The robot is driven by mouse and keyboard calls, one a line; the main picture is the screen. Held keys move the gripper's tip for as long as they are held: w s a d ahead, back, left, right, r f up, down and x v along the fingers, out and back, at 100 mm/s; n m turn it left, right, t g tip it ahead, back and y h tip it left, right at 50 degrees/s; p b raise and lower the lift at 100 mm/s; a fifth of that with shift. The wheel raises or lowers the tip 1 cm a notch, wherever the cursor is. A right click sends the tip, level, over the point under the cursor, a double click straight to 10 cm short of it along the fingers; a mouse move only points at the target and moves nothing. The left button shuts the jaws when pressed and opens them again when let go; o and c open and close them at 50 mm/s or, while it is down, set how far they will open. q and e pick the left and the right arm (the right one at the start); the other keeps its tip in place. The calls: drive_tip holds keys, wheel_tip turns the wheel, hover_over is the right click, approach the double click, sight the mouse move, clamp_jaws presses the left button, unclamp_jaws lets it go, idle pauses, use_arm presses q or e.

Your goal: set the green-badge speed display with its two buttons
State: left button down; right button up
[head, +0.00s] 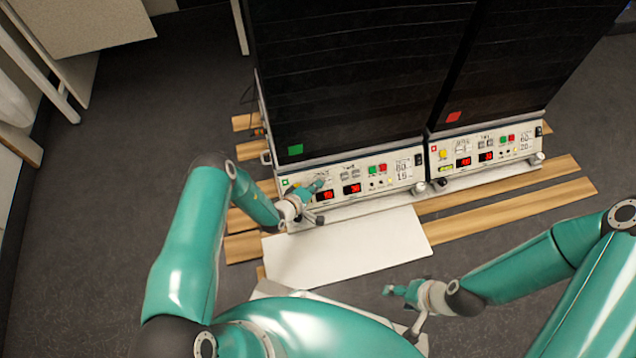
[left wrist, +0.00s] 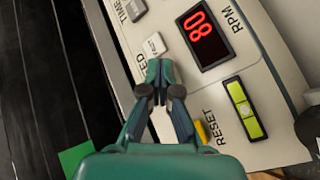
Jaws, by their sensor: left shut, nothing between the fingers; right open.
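The green-badge shaker unit stands at centre in the head view, with its green badge (head: 295,150) on the dark front; the badge also shows in the left wrist view (left wrist: 76,158). Its red speed display (head: 327,195), marked RPM in the left wrist view (left wrist: 203,35), seems to read 80. A pale button (left wrist: 154,45) lies beside the SPEED label, just beyond my fingertips. The other speed button is not visible, perhaps behind the fingers. My left gripper (head: 316,187) is shut and empty at the panel; its fingertips (left wrist: 160,68) cover part of it. Contact cannot be told. My right gripper (head: 392,290) is open and empty, away from the panel.
A second unit with a red badge (head: 454,117) stands to the right. A white board (head: 350,250) and wooden slats (head: 510,208) lie in front.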

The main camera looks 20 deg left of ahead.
use_arm(q)
drive_tip(key=shift+r, duration=0.1)
drive_tip(key=shift+s+d+r+p, duration=0.3)
drive_tip(key=shift+s+r+p, duration=0.2)
drive_tip(key=shift+p, duration=0.5)
drive_tip(key=s+d+r+p, duration=0.1)
drive_tip(key=p, duration=0.1)
drive_tip(key=s+d+r+p, duration=0.1)
drive_tip(key=s+r+p, duration=0.1)
drive_tip(key=p, duration=0.1)
drive_tip(key=shift+r, duration=0.15)
drive_tip(key=shift+d, duration=0.1)
idle(0.5)
